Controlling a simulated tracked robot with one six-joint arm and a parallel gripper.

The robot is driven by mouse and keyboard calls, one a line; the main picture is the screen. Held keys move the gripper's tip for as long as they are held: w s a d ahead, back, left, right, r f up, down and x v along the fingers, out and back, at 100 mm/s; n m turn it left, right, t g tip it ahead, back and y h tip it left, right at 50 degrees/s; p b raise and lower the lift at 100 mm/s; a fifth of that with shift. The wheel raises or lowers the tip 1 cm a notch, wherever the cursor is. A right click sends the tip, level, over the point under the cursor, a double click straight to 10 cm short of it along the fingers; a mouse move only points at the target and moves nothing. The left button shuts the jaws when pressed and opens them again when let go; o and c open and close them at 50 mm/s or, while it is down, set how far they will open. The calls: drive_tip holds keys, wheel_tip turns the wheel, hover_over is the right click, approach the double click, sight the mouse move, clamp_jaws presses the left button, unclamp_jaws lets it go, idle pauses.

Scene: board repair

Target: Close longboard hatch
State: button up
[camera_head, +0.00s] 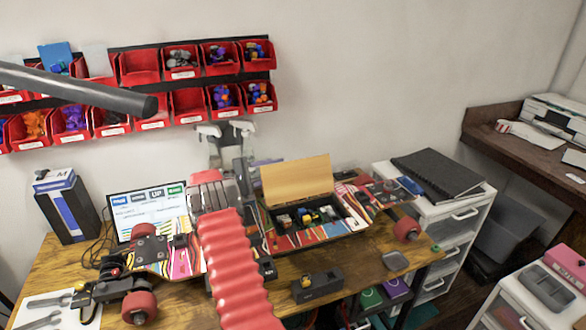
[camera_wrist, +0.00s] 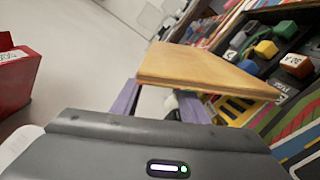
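The longboard (camera_head: 290,240) lies across the workbench. Its hatch (camera_head: 297,180), a flat wooden panel, stands raised at the back of an open compartment (camera_head: 345,222) holding several coloured parts. In the wrist view, the hatch (camera_wrist: 205,68) crosses the middle, with the coloured parts to its right. My gripper (camera_wrist: 158,103) has two purple fingers, spread apart, with nothing seen between them. The hatch hides their tips, so contact with it cannot be told. In the camera_head view, part of my gripper (camera_head: 262,162) shows behind the hatch's left upper edge.
A small laptop-like screen (camera_head: 147,210) and a dark box (camera_head: 65,207) stand at the left. Red bins (camera_head: 140,68) hang on the wall behind. A black box (camera_head: 318,285) sits on the front of the bench. A white drawer unit (camera_head: 450,222) stands at the right.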

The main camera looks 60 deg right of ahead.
sight(294, 167)
drive_tip(key=x, duration=0.6)
drive_tip(key=shift+s+d+f, duration=0.1)
drive_tip(key=shift+s+d, duration=0.1)
drive_tip(key=shift+c, duration=0.2)
clamp_jaws()
drive_tip(key=shift+a, duration=0.35)
drive_tip(key=shift+s+d, duration=0.15)
drive_tip(key=shift+d, duration=0.15)
